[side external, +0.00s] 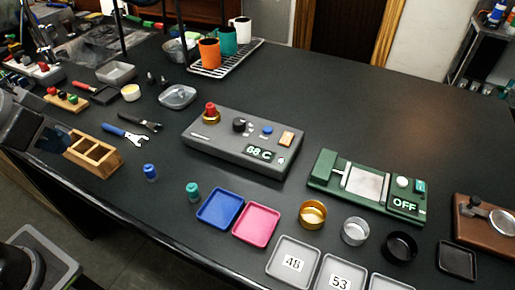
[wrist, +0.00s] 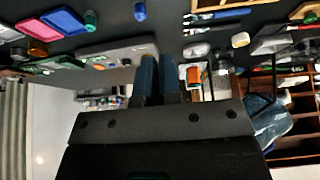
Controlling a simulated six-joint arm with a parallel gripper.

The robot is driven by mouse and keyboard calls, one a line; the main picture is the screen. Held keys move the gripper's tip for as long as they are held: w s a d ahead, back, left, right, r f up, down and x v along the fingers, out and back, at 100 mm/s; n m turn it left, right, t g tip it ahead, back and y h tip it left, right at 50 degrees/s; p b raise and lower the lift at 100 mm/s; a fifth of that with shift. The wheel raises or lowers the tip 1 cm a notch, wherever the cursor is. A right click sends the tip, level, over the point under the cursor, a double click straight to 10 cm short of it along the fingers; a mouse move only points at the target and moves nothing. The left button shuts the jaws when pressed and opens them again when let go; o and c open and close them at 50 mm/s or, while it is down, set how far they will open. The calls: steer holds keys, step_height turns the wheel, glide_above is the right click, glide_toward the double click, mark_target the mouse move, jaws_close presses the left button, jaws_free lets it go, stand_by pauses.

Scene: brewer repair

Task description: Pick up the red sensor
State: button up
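The red sensor (side external: 211,109) looks like a small red cylinder. It stands upright in a brass ring at the left end of the grey brewer box (side external: 190,141) in the side view. The box display reads 68 C. My gripper (side external: 64,137) is at the far left of the side view, well away from the red sensor. In the wrist view its two dark blue fingers (wrist: 158,62) lie close together, with nothing seen between them. I cannot pick out the red sensor in the wrist view.
A blue sensor (side external: 150,172) and a teal sensor (side external: 193,191) stand in front of the box. A wooden holder (side external: 93,153) and a blue wrench (side external: 127,133) lie between my gripper and the box. A glass lid (side external: 177,96) is behind. The table's right rear is clear.

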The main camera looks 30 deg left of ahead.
steer(key=o, duration=0.9)
steer(key=shift+r, duration=0.1)
steer(key=w+d+r+n+g, duration=0.1)
steer(key=w+r+n, duration=0.2)
steer(key=w+r, duration=0.35)
steer(key=n+g, duration=0.5)
steer(key=n, duration=0.7)
glide_above(211, 106)
step_height(211, 106, down, 5)
step_height(211, 106, down, 14)
steer(key=shift+a+r, duration=0.1)
steer(key=shift+r, duration=0.05)
